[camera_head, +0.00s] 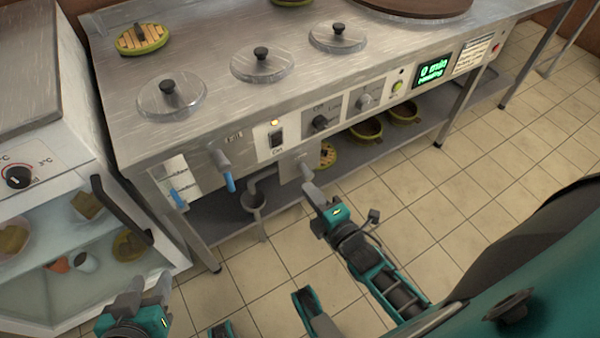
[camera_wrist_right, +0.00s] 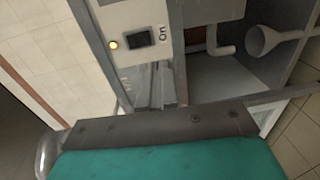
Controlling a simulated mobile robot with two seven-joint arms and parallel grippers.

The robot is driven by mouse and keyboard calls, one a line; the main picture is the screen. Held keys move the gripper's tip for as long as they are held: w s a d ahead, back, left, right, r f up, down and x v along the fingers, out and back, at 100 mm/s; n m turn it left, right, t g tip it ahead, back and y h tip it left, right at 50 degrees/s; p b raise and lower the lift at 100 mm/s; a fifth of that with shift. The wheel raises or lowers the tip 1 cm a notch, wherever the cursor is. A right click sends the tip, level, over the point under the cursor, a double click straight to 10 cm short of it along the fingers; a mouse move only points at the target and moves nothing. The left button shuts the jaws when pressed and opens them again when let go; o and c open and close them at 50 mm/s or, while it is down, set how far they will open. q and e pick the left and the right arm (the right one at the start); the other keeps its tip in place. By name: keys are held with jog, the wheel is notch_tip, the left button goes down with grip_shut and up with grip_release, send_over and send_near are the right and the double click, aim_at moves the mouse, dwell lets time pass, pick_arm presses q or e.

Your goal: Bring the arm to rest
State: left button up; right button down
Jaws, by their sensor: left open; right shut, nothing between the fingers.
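My right arm reaches in from the lower right in the head view. Its gripper (camera_head: 311,186) is shut and empty, in front of the steel counter's front panel near a small grey plate. Whether it touches the panel cannot be told. In the right wrist view the closed fingers (camera_wrist_right: 167,94) show beside the panel with the On switch (camera_wrist_right: 138,37). My left gripper (camera_head: 146,288) is at the lower left, open and empty, in front of the glass-fronted fridge.
The steel counter (camera_head: 215,40) has several lidded pots sunk in its top. Knobs, a blue-handled tap (camera_head: 223,168) and a lit display (camera_head: 432,71) line its front. A lower shelf holds pots (camera_head: 366,131). The fridge (camera_head: 100,262) stands at left. The tiled floor (camera_head: 480,190) is clear.

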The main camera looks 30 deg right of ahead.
pick_arm(q)
jog(key=shift+w+r, duration=0.1)
jog(key=shift+r, duration=0.05)
pick_arm(e)
jog(key=shift+s+d+f, duration=0.1)
jog(key=shift+s, duration=0.65)
pick_arm(q)
jog(key=shift+w, duration=0.15)
jog(key=s+a+r+y+p, duration=0.1)
jog(key=a+r+p, duration=0.2)
jog(key=r+p, duration=0.4)
jog(key=p, duration=0.4)
jog(key=shift+s+p, duration=0.3)
jog(key=shift+s, duration=0.1)
pick_arm(e)
jog(key=s+a+r+m+g, duration=0.1)
jog(key=s+r+m+g, duration=0.2)
jog(key=r+m, duration=0.3)
jog(key=s+a+r+m+g, duration=0.2)
jog(key=r+m, duration=0.4)
jog(key=m, duration=0.4)
jog(key=shift+s+a+r+g+y, duration=0.15)
jog(key=shift+s+r+g+y, duration=0.25)
jog(key=shift+s+g, duration=0.3)
jog(key=shift+s, duration=0.1)
